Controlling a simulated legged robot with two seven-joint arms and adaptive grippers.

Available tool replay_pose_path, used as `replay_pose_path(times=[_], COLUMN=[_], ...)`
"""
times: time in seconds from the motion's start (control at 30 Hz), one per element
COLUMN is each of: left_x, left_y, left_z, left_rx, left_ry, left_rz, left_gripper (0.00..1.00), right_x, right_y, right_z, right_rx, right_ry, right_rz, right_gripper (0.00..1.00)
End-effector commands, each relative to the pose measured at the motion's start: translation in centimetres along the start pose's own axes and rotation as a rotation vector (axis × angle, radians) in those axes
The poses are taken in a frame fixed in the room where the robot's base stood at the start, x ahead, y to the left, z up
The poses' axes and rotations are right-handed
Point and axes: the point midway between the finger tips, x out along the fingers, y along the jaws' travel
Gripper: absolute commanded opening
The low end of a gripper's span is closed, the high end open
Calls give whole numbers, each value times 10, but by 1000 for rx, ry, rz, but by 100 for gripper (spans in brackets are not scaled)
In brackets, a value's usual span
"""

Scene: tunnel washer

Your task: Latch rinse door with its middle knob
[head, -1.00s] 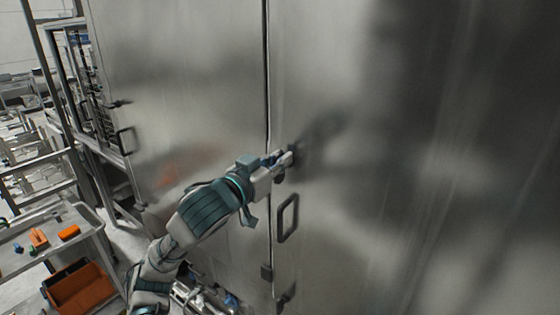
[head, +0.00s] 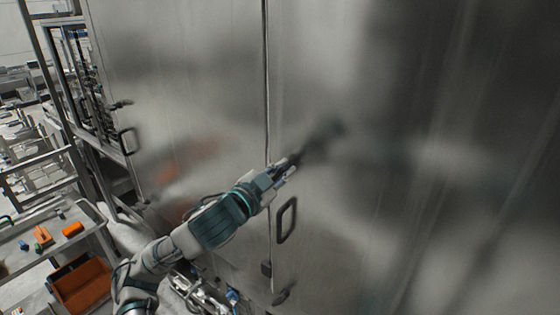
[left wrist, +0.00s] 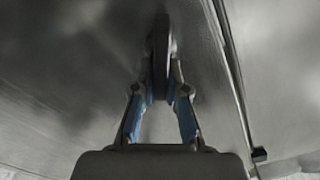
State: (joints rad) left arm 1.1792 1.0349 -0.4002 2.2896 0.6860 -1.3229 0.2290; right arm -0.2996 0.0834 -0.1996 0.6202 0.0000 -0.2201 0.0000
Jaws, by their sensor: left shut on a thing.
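The rinse door (head: 400,120) is a large steel panel right of a vertical seam, with a dark D-shaped handle (head: 286,220). My left gripper (head: 287,168) is at the door's left edge, just above that handle. It is shut on the dark middle knob (head: 297,157), which it mostly hides in the head view. In the left wrist view the blue-padded fingers (left wrist: 160,95) close on both sides of the dark, elongated knob (left wrist: 161,50). The seam runs to the right of them. My right gripper is out of view.
A lower dark knob (head: 284,294) sits near the seam below the handle. Left of the seam is another steel panel (head: 180,80) with its own handle (head: 128,141). A cart with an orange bin (head: 82,285) stands at the lower left.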

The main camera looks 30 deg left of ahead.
Motion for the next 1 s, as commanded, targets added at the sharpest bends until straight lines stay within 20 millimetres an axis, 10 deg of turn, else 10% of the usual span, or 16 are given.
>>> replay_pose_path(times=[1.0], left_x=[1], left_y=[17], left_z=[12], left_rx=[883], left_ry=[-12], left_rz=[16], left_gripper=[0], right_x=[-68], right_y=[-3], right_z=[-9], right_rx=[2], right_ry=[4], right_rz=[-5], right_gripper=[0])
